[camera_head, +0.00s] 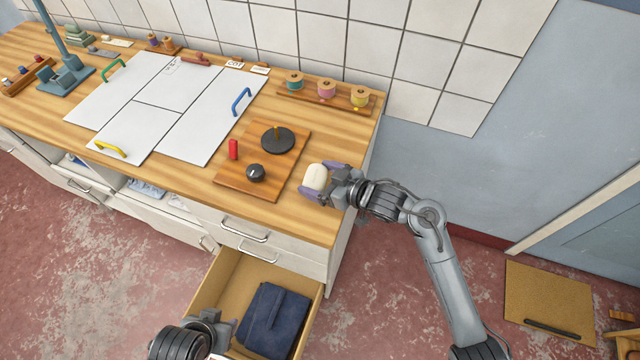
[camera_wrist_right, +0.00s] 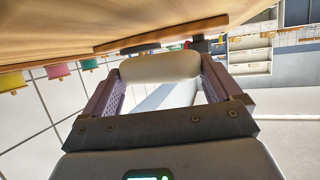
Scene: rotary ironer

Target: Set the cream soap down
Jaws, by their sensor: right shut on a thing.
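The cream soap (camera_head: 316,177) is a pale rounded bar in my right gripper (camera_head: 322,186), near the right edge of the wooden counter (camera_head: 305,222). The gripper is shut on it, with purple-grey pads on either side. In the right wrist view the soap (camera_wrist_right: 160,67) spans between the two fingers of the right gripper (camera_wrist_right: 160,80), close to the wooden surface. Whether it touches the wood cannot be told. My left gripper (camera_head: 215,325) is low in the head view, by the open drawer; its fingers are too unclear to read.
A wooden board (camera_head: 240,178) with a dark disc (camera_head: 278,140), a black knob (camera_head: 256,173) and a red block (camera_head: 233,149) lies left of the soap. A spool rack (camera_head: 326,96) stands behind. The open drawer (camera_head: 215,277) holds folded navy cloth (camera_head: 272,320).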

